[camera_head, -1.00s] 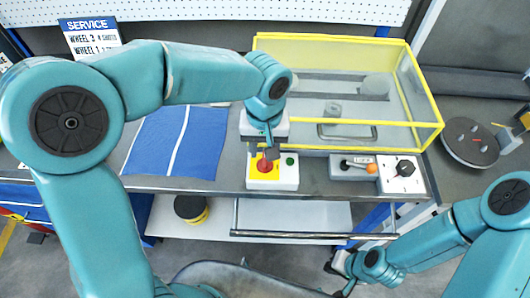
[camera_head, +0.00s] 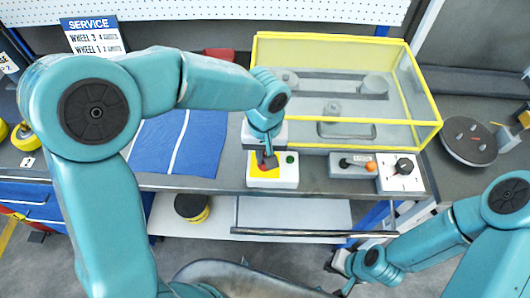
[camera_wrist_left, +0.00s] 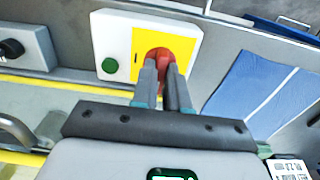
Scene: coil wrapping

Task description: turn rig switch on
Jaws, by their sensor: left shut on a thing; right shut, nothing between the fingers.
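A white switch box (camera_head: 285,180) with a yellow plate, a red knob and a green button (camera_head: 291,160) sits at the bench's front edge. In the left wrist view, the red knob (camera_wrist_left: 160,54) is between the fingertips of my left gripper (camera_wrist_left: 164,70), which is shut on it. In the head view my left gripper (camera_head: 268,158) comes down on the box from above and hides part of the knob. My right gripper (camera_head: 347,284) is shut and empty, low in front of the bench, far from the box.
A yellow-framed clear guard (camera_head: 345,148) stands behind the box. A lever with an orange ball (camera_head: 371,166) and a black knob panel (camera_head: 399,184) are to its right. A blue cloth (camera_head: 170,150) lies to the left. A round grey disc (camera_head: 468,140) stands far right.

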